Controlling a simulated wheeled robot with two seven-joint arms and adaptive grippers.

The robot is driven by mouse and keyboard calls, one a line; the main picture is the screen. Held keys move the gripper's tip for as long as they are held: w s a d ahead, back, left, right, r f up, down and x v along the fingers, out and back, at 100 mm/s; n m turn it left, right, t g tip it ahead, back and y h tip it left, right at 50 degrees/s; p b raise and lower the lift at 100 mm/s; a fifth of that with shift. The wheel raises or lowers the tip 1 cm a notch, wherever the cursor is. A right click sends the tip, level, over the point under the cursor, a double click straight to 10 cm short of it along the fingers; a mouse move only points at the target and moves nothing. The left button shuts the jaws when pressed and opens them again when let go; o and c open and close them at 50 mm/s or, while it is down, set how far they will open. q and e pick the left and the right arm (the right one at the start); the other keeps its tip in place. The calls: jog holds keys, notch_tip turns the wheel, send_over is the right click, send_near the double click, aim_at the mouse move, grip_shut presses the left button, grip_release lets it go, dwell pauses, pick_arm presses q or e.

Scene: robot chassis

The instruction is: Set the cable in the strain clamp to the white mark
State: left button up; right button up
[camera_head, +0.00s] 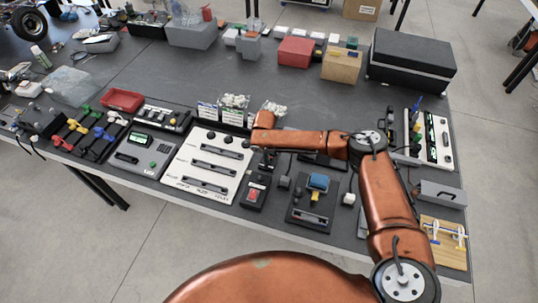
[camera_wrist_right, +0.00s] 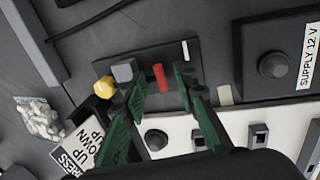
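In the right wrist view a dark plate (camera_wrist_right: 208,62) carries a grey block (camera_wrist_right: 124,72), a yellow knob (camera_wrist_right: 104,88), a short red cylinder (camera_wrist_right: 160,77) and a small white mark (camera_wrist_right: 186,50). This looks like the strain clamp; I cannot make out the cable surely, and the red cylinder may be part of it. My right gripper (camera_wrist_right: 162,84) is open, with green-padded fingers. The red cylinder shows between its fingertips; I cannot tell whether they touch it. In the head view my right wrist hides the clamp. My left gripper is not in view.
A white panel (camera_head: 193,182) with knobs and slots lies beside the right gripper. A box labelled "SUPPLY 12 V" (camera_wrist_right: 270,62) stands near the clamp. Printed cards (camera_wrist_right: 84,148) and a bag of white pieces (camera_wrist_right: 40,120) are close by. The table's middle (camera_head: 185,75) is fairly clear.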

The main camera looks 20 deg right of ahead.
jog(key=shift+c, duration=0.3)
grip_shut()
dwell(0.3)
